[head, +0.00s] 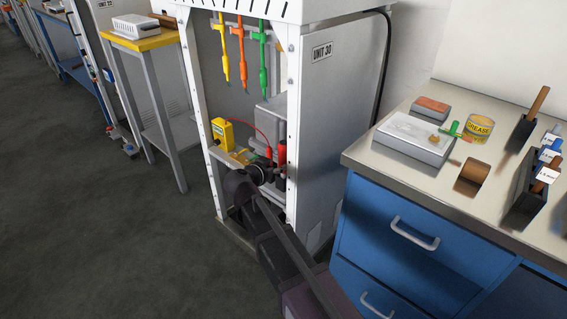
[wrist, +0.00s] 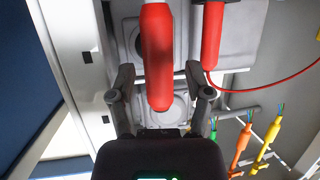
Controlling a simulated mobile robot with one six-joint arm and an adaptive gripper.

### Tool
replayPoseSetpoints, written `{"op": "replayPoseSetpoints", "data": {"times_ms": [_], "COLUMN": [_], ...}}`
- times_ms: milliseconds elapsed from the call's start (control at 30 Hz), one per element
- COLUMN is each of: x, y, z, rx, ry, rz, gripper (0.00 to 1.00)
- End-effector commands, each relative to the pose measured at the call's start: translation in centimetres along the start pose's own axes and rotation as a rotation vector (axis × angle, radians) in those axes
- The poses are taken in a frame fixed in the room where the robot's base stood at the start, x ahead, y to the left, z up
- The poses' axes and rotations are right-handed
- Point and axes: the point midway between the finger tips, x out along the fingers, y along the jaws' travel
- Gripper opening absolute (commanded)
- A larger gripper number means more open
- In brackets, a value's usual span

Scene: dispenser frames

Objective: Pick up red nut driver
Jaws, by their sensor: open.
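The red nut driver (wrist: 157,55) shows in the wrist view as a thick red handle that comes down from the top edge between my two fingers. In the head view its red handle (head: 281,152) stands inside the white frame, just above and right of my gripper (head: 260,172). In the wrist view my gripper (wrist: 160,78) is open, with one finger on each side of the handle and a visible gap to both. I cannot tell how deep the handle sits between the fingers. The driver's other end is out of view.
A second red piece (wrist: 213,35) with a red wire is close to my right finger. A yellow box (head: 222,133) sits left in the frame (head: 207,150). Yellow, orange and green tools (head: 243,55) hang above. A blue drawer bench (head: 390,240) stands right.

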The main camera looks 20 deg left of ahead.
Motion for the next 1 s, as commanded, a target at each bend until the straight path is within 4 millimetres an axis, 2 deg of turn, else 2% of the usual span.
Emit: {"op": "replayPoseSetpoints", "data": {"times_ms": [433,1000], "x": [4.5,4.9], "y": [0.2,0.2], "z": [0.0,-0.1], "rx": [0.000,0.000], "ry": [0.000,0.000], "rz": [0.001,-0.001], "gripper": [0.65,0.65]}}
